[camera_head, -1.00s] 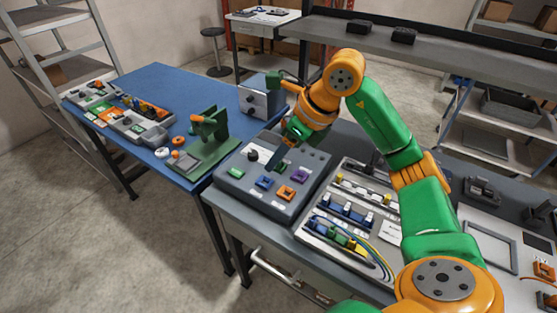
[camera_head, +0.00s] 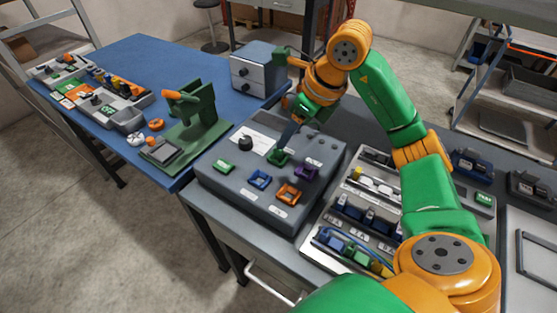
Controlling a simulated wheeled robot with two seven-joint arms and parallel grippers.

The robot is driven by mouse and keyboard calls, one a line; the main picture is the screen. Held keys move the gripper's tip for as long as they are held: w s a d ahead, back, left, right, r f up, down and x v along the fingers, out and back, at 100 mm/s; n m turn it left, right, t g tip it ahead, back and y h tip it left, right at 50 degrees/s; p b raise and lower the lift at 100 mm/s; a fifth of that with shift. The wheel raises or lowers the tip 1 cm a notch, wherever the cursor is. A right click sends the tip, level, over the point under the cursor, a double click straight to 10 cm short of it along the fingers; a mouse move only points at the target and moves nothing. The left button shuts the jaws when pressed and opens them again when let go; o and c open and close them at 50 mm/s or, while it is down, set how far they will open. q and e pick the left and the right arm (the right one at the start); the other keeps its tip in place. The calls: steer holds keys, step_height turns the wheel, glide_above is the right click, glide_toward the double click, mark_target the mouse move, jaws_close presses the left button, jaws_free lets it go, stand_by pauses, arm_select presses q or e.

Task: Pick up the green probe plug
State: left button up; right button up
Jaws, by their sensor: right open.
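The green piece (camera_head: 278,157) sits at the back of the sloped grey panel (camera_head: 228,188), beside blue, orange and purple square pieces. It is small and partly covered by my gripper, so I cannot tell whether it is a plug or a socket. My right gripper (camera_head: 284,146) points down with its dark fingers just above or at the green piece; contact is unclear. It is open. Another green block (camera_head: 354,249) lies in the front row of the tray (camera_head: 312,256), between blue and yellow pieces. My left gripper is out of view.
A black knob (camera_head: 246,143) stands on the panel left of my gripper. My right arm passes over the tray.

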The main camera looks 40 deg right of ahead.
mark_target(278, 154)
steer(key=p+x, duration=0.2)
steer(key=x, duration=0.3)
steer(key=shift+w+f, duration=0.2)
steer(key=shift+f, duration=0.1)
steer(key=shift+w+f, duration=0.15)
steer(key=shift+f, duration=0.25)
jaws_close()
